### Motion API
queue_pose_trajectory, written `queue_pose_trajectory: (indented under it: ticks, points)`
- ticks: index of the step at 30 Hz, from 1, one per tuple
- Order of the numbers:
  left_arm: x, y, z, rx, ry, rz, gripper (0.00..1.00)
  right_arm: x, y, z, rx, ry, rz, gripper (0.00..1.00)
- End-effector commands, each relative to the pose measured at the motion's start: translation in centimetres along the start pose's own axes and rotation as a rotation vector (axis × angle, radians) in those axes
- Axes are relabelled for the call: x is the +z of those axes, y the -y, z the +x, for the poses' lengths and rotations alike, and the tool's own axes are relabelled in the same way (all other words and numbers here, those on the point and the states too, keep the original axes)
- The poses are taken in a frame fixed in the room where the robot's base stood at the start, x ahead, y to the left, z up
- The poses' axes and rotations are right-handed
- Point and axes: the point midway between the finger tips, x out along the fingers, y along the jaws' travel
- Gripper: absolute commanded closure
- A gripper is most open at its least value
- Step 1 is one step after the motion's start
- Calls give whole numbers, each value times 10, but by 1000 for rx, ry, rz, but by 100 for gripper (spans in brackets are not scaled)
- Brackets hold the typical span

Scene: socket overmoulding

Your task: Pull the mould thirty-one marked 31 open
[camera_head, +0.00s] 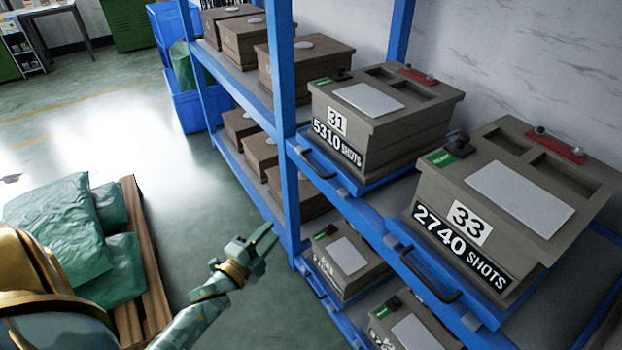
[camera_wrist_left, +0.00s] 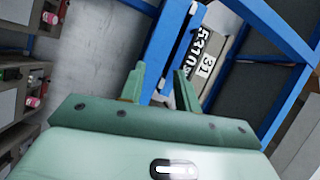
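The mould marked 31 (camera_head: 410,122) is a grey-brown box with a white top plate and a "5310 SHOTS" label. It sits on a blue pull-out tray with a dark handle (camera_head: 318,165) on the rack's upper level. My left gripper (camera_head: 262,238) is open and empty, in front of the rack, left of and below that handle, and apart from it. In the left wrist view the gripper fingers (camera_wrist_left: 160,88) stand apart, with the mould 31 label (camera_wrist_left: 203,66) beyond and to the right. My right gripper is not in view.
Mould 33 (camera_head: 452,270) sits on the neighbouring tray to the right, with its own handle (camera_head: 428,278). More moulds lie on the level below. A blue rack post (camera_head: 283,110) stands left of mould 31. A pallet (camera_head: 150,265) with green bags is at left.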

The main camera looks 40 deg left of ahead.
Motion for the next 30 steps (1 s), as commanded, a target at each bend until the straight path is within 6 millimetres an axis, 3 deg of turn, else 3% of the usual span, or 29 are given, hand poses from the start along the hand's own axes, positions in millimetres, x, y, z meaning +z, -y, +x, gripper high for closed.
queue_pose_trajectory:
  ticks: [3,6,11,21,30]
  points:
    - [-4,42,12,-118,-45,121,68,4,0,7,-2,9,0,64]
    - [-6,54,22,-147,-56,151,68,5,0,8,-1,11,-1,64]
    - [-8,58,52,-148,-56,149,68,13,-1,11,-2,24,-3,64]
    - [-12,67,136,-143,-53,147,68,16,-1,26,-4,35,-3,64]
    - [-16,73,171,-142,-53,144,68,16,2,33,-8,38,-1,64]
